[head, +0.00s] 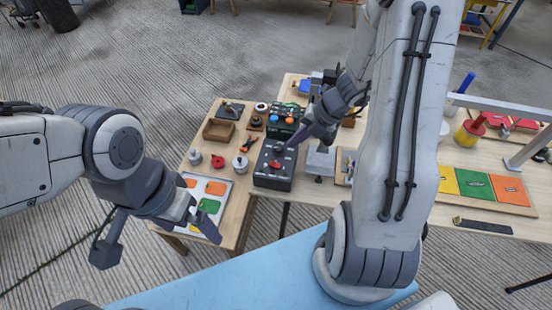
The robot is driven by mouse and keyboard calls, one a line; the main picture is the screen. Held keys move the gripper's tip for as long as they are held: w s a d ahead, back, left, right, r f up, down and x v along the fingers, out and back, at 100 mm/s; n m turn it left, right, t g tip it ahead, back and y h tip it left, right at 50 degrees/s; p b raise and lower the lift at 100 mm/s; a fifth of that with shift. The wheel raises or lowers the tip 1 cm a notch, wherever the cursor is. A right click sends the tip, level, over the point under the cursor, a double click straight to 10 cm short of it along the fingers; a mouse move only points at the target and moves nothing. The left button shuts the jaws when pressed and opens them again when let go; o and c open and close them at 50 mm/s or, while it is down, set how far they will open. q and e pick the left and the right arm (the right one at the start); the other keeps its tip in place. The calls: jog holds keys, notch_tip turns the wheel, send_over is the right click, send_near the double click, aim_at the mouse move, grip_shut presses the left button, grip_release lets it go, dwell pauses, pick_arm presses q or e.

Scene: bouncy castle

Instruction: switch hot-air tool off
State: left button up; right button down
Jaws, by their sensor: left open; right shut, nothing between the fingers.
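A dark control box (272,180) stands near the inner edge of the wooden tables, with a red knob (275,165) on its sloping top and a grey knob-like part above it. My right gripper (293,142) is shut and empty, its tip over the upper part of this box. I cannot tell whether it touches. Behind it stands a dark green box (285,121) with blue and orange buttons, partly hidden by my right gripper. I cannot tell for sure which thing is the hot-air tool.
A white board with coloured patches (208,188), a wooden tray (218,130) and several small parts lie left of the boxes. Coloured panels (473,185) and a metal frame lie right. A light-blue surface (235,275) is in front. My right arm hides part of the table.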

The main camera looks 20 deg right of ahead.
aim_at(271, 163)
jog(key=b+x, duration=0.3)
jog(key=x, duration=0.8)
jog(key=shift+a+f, duration=0.1)
jog(key=shift+f, duration=0.1)
pick_arm(q)
notch_tip(271, 163, down, 4)
jog(key=shift+r, duration=0.25)
jog(key=shift+r, duration=0.1)
pick_arm(e)
jog(key=shift+w+a+f+p, duration=0.1)
jog(key=shift+w+a+p, duration=0.05)
jog(key=shift+p, duration=0.3)
pick_arm(q)
jog(key=shift+s+a+r, duration=0.1)
jog(key=shift+a+r, duration=0.2)
jog(key=shift+a, duration=0.3)
